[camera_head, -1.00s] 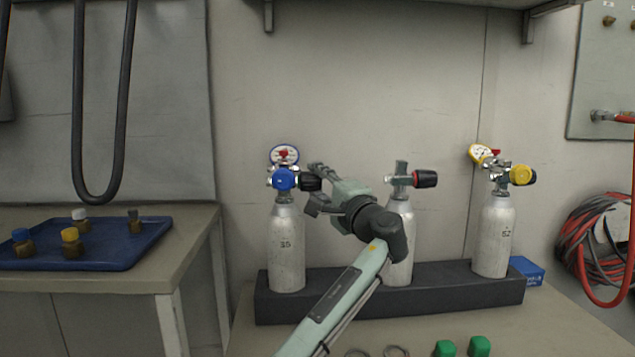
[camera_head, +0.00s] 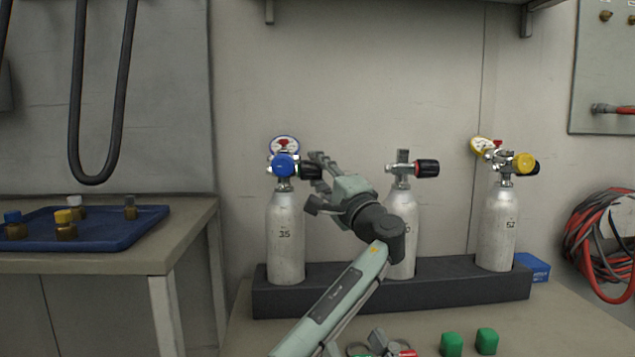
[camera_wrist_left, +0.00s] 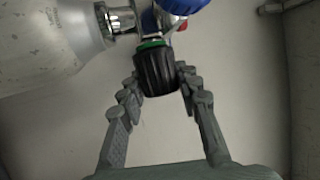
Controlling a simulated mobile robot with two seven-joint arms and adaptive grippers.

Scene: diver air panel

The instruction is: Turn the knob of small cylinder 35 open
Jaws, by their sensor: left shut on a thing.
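Small cylinder 35 (camera_head: 285,240) stands upright at the left end of the black rack, with a blue regulator (camera_head: 284,165) and a gauge on its valve. Its black knob (camera_head: 308,172) points right, partly hidden by my gripper. My left gripper (camera_head: 316,170) reaches the knob from the right, its fingers on either side of it. In the left wrist view the knob (camera_wrist_left: 155,72) sits between the fingertips, and a green ring (camera_wrist_left: 152,43) shows at its base.
The rack (camera_head: 440,287) also holds a middle cylinder (camera_head: 404,213) with a red-ringed black knob and cylinder 52 (camera_head: 497,235) with a yellow regulator. Green pieces (camera_head: 487,341) lie in front. A blue tray (camera_head: 110,235) with several fittings sits on the left table.

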